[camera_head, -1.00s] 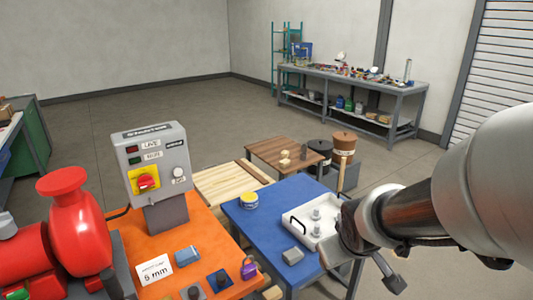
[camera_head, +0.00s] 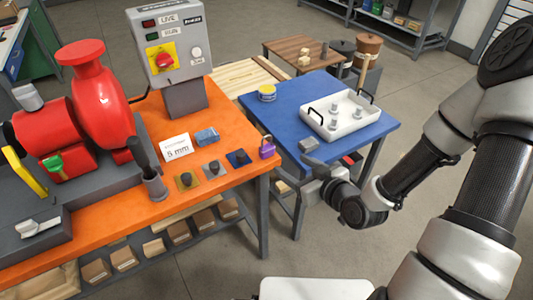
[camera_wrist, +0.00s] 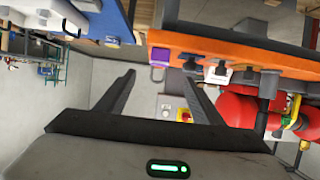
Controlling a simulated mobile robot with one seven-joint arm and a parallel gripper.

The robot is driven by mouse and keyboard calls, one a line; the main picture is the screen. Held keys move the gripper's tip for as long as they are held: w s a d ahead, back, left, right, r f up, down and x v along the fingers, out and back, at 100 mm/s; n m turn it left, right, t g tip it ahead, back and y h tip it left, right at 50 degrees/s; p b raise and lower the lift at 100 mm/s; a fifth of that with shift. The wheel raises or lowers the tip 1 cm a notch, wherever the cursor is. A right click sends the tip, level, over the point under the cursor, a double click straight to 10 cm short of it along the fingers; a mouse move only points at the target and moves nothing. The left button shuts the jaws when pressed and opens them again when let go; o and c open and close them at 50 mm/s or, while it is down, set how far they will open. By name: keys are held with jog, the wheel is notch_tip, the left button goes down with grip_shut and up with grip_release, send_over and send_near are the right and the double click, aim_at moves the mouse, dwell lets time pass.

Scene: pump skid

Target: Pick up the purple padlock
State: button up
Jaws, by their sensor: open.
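The purple padlock (camera_head: 267,151) stands at the right edge of the orange bench top (camera_head: 130,218), its shackle pointing up. In the wrist view the padlock (camera_wrist: 160,55) shows small, just beyond the gap between my fingertips and near the middle of the picture. My gripper (camera_head: 317,168) is open and empty, to the right of the padlock in the head view and apart from it. Both of its fingers (camera_wrist: 159,70) show spread in the wrist view.
A blue table (camera_head: 272,125) with a white tray (camera_head: 340,127) and a grey block (camera_head: 308,144) stands close to my gripper.

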jog(key=w+f+b, duration=0.1)
jog(key=b, duration=1.2)
send_near(269, 151)
jog(key=x, duration=0.4)
jog(key=shift+w+a+f, duration=0.2)
jog(key=b+x, duration=0.2)
jog(key=x, duration=0.2)
jog(key=shift+w+a+f, duration=0.15)
jog(key=shift+w+f, duration=0.05)
jog(key=shift+f, duration=0.05)
jog(key=shift+w+a+b, duration=0.25)
jog(key=shift+w+b, duration=0.1)
jog(key=shift+w, duration=0.05)
jog(key=c, duration=1.2)
notch_tip(269, 151, up, 10)
jog(key=p, duration=0.4)
